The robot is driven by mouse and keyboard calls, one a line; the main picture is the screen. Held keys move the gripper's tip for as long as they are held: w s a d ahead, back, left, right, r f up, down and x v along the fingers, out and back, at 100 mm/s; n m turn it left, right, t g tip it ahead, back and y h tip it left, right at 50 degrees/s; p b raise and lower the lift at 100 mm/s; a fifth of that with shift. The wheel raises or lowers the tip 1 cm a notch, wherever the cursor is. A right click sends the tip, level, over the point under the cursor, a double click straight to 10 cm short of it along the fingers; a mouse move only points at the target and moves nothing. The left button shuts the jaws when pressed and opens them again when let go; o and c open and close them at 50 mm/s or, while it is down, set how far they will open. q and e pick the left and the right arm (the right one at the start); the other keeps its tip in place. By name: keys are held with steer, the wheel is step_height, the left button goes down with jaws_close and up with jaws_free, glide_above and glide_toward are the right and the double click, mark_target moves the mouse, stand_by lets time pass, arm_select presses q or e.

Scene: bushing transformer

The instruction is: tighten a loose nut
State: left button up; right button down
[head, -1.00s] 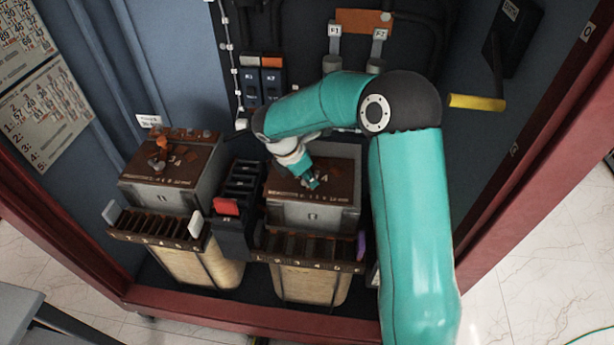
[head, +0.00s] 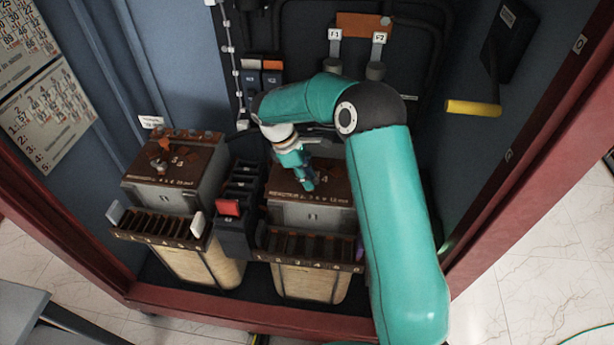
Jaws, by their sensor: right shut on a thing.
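My right gripper (head: 307,183) is down on the brown top plate of the right transformer (head: 333,190), near its middle. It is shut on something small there. The nut is hidden by the gripper and too small to make out. The left transformer (head: 204,160) stands apart to the left, with orange-brown parts on its brown top plate. My left gripper is not in view.
A black block with a red switch (head: 228,208) stands between the transformers. Terminal strips with slots (head: 158,226) run along their fronts. A yellow handle (head: 473,108) sticks out at the right. The red cabinet frame (head: 240,318) borders the front.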

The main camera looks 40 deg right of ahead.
steer(key=shift+s, duration=0.1)
stand_by(0.3)
steer(key=c, duration=1.3)
jaws_free()
steer(key=shift+r, duration=0.1)
steer(key=v, duration=1.1)
steer(key=shift+a+r, duration=0.1)
steer(key=shift+r, duration=0.3)
